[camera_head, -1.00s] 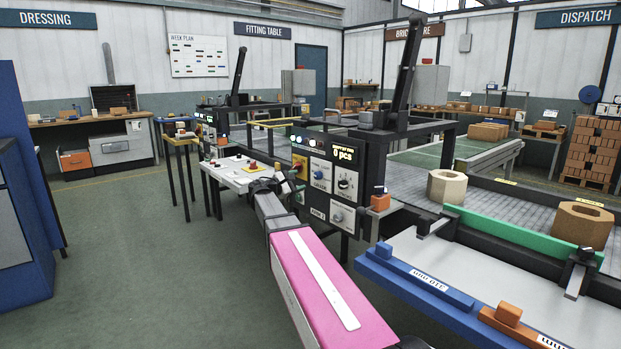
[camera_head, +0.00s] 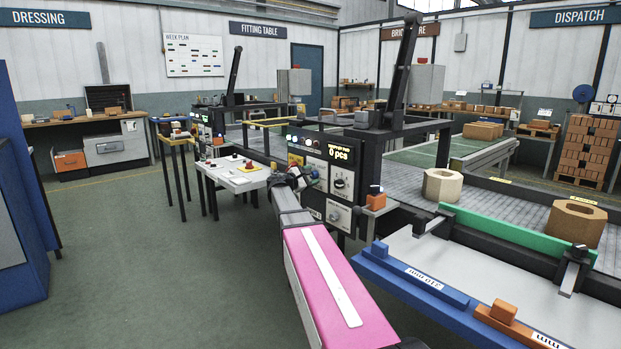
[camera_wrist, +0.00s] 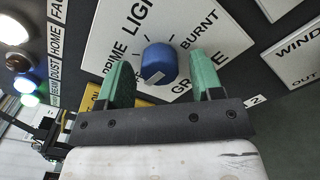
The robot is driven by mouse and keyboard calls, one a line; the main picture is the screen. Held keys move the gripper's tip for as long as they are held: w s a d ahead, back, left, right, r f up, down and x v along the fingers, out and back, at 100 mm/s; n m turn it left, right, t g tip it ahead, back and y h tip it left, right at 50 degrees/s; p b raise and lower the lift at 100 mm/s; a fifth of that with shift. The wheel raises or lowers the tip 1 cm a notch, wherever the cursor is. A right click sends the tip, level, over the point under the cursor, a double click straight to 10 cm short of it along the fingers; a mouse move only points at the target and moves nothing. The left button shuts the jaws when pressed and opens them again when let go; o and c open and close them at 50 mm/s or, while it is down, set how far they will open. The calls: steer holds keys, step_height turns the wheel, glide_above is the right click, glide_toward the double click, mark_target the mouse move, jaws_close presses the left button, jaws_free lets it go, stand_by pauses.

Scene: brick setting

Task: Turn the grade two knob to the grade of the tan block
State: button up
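The grade knob (camera_wrist: 158,64) is blue and round, on a white plate (camera_wrist: 108,32) reading PRIME, LIGHT, BURNT and GRADE, with a small 2 tag (camera_wrist: 254,101) nearby. A pale mark shows on the knob's near face; I cannot tell which grade it indicates. My gripper (camera_wrist: 160,66) is open, its green fingers on either side of the knob with visible gaps. In the head view my gripper (camera_head: 290,179) is at the control panel (camera_head: 318,152) and hides this knob. A tan block with a hole (camera_head: 441,186) stands on the conveyor; a browner one (camera_head: 576,224) stands to its right.
Another dial (camera_head: 340,183) and a grey knob (camera_head: 333,215) are on the panel right of my gripper. Lit lamps (camera_wrist: 27,83) line the panel's left in the wrist view. A white table (camera_head: 236,176) stands left of the panel. Open floor lies at the left.

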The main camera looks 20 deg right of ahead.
steer(key=c, duration=0.8)
steer(key=shift+o, duration=0.2)
steer(key=shift+m, duration=0.4)
steer(key=m, duration=0.4)
steer(key=shift+m, duration=0.4)
steer(key=m, duration=0.5)
steer(key=o, duration=0.9)
steer(key=shift+o, duration=0.2)
